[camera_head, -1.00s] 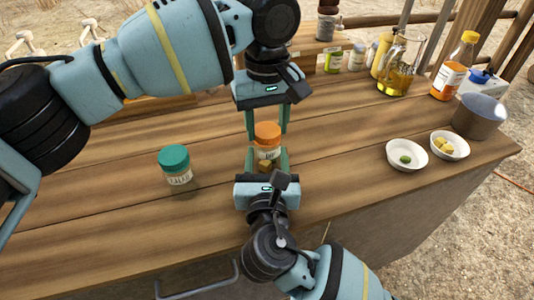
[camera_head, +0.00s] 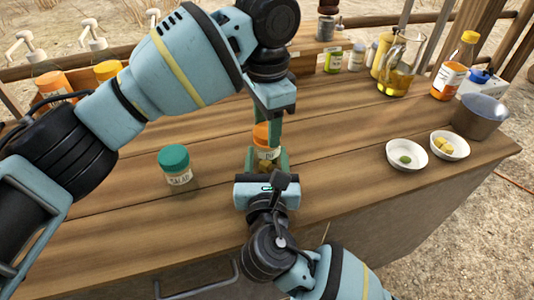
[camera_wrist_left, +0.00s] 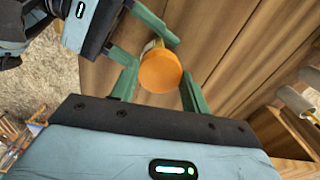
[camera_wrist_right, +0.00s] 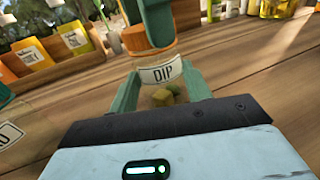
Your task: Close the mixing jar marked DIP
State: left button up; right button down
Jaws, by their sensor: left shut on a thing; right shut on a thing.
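The mixing jar marked DIP (camera_wrist_right: 162,74) stands upright on the wooden counter, with yellowish pieces showing low inside it. Its orange lid (camera_head: 261,134) sits on top of it; it also shows from above in the left wrist view (camera_wrist_left: 160,71). I cannot tell how tightly the lid is on. My left gripper (camera_head: 272,132) comes down from above and is shut on the lid, its fingers on opposite sides; one finger hides part of the lid in the head view. My right gripper (camera_head: 267,160) is shut on the jar's body from the front, low near the counter.
A second jar with a green lid (camera_head: 174,157) stands to the left. Two white bowls (camera_head: 407,155) (camera_head: 449,145) and a metal pot (camera_head: 480,117) are at the right. An oil jug (camera_head: 398,70) and bottles line the back.

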pick_arm(q)
jog(key=m, duration=1.1)
jog(key=o, duration=1.1)
jog(key=shift+r, duration=2.25)
jog(key=shift+c, duration=0.6)
